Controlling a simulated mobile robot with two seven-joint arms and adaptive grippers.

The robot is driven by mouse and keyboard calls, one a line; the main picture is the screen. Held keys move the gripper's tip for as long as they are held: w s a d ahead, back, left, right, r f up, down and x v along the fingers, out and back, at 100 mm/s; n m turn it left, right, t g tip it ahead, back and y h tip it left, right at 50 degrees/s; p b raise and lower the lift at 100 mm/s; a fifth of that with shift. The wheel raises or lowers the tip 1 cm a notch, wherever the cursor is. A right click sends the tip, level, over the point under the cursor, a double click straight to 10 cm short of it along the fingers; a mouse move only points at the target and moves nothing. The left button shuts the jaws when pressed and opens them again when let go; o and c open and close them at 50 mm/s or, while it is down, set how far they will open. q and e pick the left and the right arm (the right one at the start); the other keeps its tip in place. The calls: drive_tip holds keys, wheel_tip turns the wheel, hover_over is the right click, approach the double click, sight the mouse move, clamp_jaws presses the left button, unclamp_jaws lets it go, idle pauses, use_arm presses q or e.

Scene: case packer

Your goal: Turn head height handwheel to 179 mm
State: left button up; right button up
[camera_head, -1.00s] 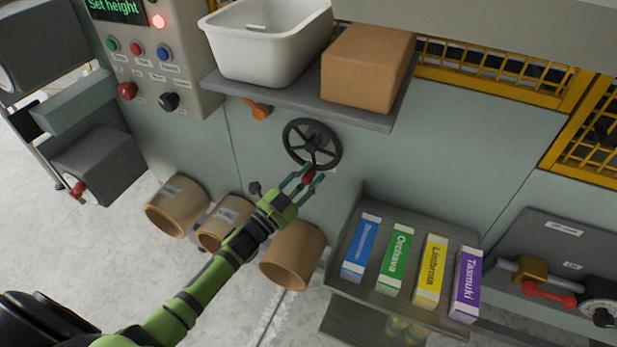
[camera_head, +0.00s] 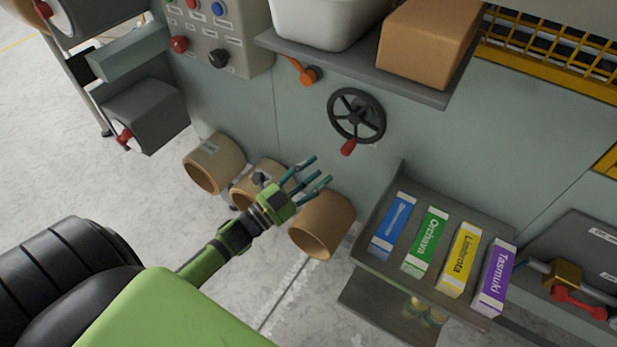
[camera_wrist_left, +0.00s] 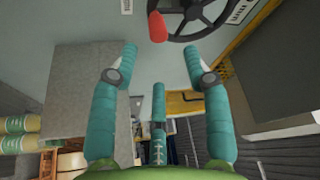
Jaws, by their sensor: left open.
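The head height handwheel (camera_head: 356,115) is a dark spoked wheel on the grey-green machine panel, below the shelf. Its red handle (camera_head: 348,146) sticks out at the bottom of the rim. My left gripper (camera_head: 316,174) is open and empty, below and left of the handle and apart from it. In the left wrist view the handwheel (camera_wrist_left: 190,12) shows at the top, cut off by the edge, with the red handle (camera_wrist_left: 157,27) beyond the spread fingers (camera_wrist_left: 166,62). The height display is not in view now. My right gripper is not in view.
A shelf (camera_head: 430,92) above the wheel carries a white tub (camera_head: 318,20) and a brown box (camera_head: 428,45). An orange lever (camera_head: 304,72) is left of the wheel. Brown rolls (camera_head: 323,224) and a rack of coloured cartons (camera_head: 428,240) stand below.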

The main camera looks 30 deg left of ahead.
use_arm(q)
drive_tip(key=shift+v, duration=0.8)
